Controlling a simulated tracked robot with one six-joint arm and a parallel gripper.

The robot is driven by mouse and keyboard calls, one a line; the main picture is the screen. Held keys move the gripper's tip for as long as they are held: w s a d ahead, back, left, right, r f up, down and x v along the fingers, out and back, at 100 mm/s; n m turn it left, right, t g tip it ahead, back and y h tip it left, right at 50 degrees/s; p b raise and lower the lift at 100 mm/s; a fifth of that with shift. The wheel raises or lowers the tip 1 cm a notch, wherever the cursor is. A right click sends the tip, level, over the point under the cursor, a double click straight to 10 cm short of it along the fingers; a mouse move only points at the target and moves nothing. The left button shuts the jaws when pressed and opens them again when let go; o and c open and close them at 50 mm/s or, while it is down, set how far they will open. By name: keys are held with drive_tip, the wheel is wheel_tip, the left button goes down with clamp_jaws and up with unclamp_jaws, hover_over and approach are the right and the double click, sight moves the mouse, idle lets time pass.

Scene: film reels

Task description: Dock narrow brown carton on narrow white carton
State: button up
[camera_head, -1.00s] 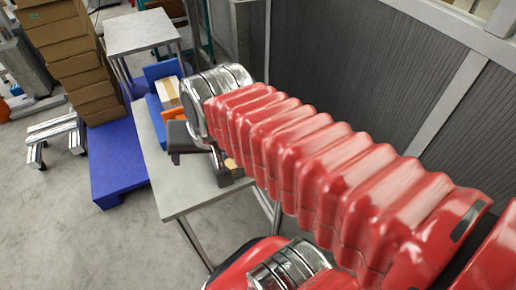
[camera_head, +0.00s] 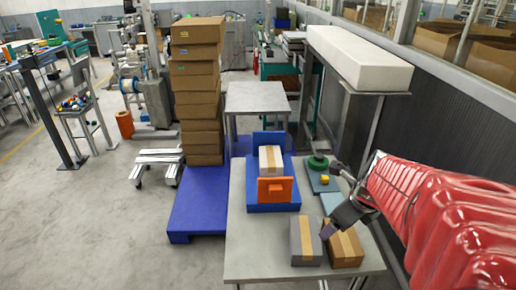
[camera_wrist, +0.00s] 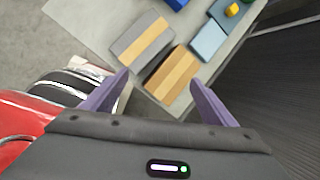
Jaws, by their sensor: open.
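The narrow brown carton (camera_head: 343,248), with a lighter tape strip, lies at the table's front right, beside a grey carton (camera_head: 305,241). The narrow white carton (camera_head: 265,158), also taped, stands in a blue holder (camera_head: 255,206) with an orange front piece (camera_head: 264,190). My gripper (camera_wrist: 159,79) is open and empty, its purple fingers spread. In the wrist view, the brown carton (camera_wrist: 172,76) appears between and beyond the fingertips, and the grey carton (camera_wrist: 140,40) to its upper left. In the head view, my gripper partly covers the brown carton's upper edge.
A green roll (camera_head: 318,162) and a small yellow block (camera_head: 324,180) lie on blue-grey plates at the table's right. The table's front left (camera_head: 250,255) is clear. A tall stack of boxes (camera_head: 197,95) stands on a blue platform (camera_head: 195,215) to the left.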

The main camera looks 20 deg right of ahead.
sight(343, 236)
drive_tip(key=s+d+f+m, duration=0.1)
drive_tip(key=d+f+m, duration=0.1)
drive_tip(key=d+m, duration=0.3)
drive_tip(key=shift+s+d+f+m, duration=0.15)
drive_tip(key=shift+d+f+m, duration=0.1)
drive_tip(key=shift+m, duration=0.75)
drive_tip(key=shift+x, duration=4.3)
drive_tip(key=shift+f, duration=0.1)
drive_tip(key=shift+x, duration=2.45)
